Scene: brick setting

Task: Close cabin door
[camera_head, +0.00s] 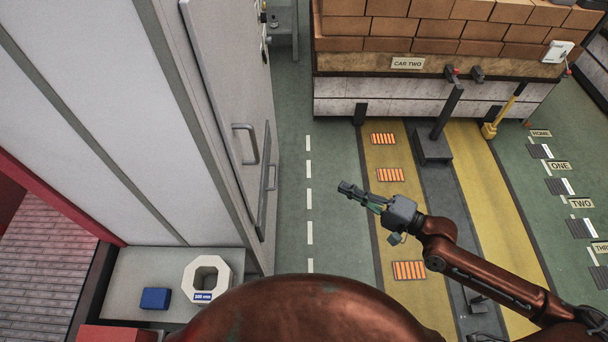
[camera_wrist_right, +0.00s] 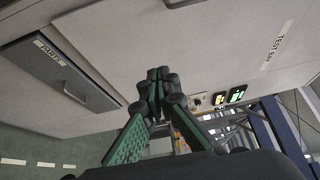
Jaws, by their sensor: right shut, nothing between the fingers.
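A tall grey cabin stands at the left of the head view. A light panel that looks like its door (camera_head: 208,75) carries a bar handle (camera_head: 245,143) on its right part. I cannot tell for sure how far this door stands open. My right gripper (camera_head: 346,188) is over the floor to the right of the cabin, apart from the door and its handle. In the right wrist view its green fingers (camera_wrist_right: 157,88) are together and empty, in front of a pale panel marked "TEST" (camera_wrist_right: 225,45). My left gripper does not show.
A drawer front marked "PARTS" (camera_wrist_right: 62,78) has its own handle. A brick-loaded car marked "CAR TWO" (camera_head: 410,82) stands at the back. A white octagonal container (camera_head: 222,270) and blue box (camera_head: 155,298) sit on a ledge at lower left. Green floor lies beside the cabin.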

